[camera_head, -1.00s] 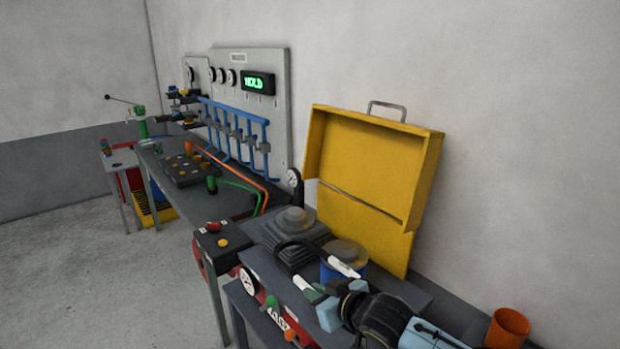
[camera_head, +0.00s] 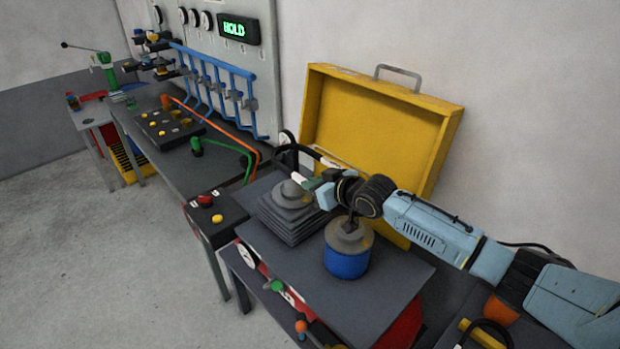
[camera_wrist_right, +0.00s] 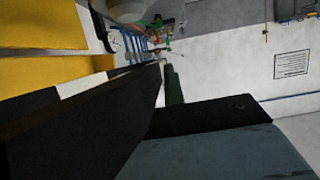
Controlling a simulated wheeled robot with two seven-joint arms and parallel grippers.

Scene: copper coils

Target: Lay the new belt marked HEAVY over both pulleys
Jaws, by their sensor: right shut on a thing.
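My right gripper (camera_head: 318,181) is shut on a black belt (camera_head: 303,149). The belt arcs out to the left in front of the yellow case and has white patches whose lettering I cannot read. In the right wrist view the belt (camera_wrist_right: 75,132) is a wide dark band with white marks, close to the camera. A grey stepped pulley (camera_head: 291,204) stands on the bench at the left. A second grey pulley (camera_head: 349,238) sits on a blue cylinder to its right. The gripper is above and behind the stepped pulley; the belt appears clear of both pulleys. My left gripper is out of view.
An open yellow case (camera_head: 385,120) stands behind the pulleys, near my right arm. A control box (camera_head: 212,222) with red and yellow buttons is at the left. Blue pipes (camera_head: 215,85) run along the back panel, whose display reads HOLD. An orange cup (camera_head: 500,311) is at lower right.

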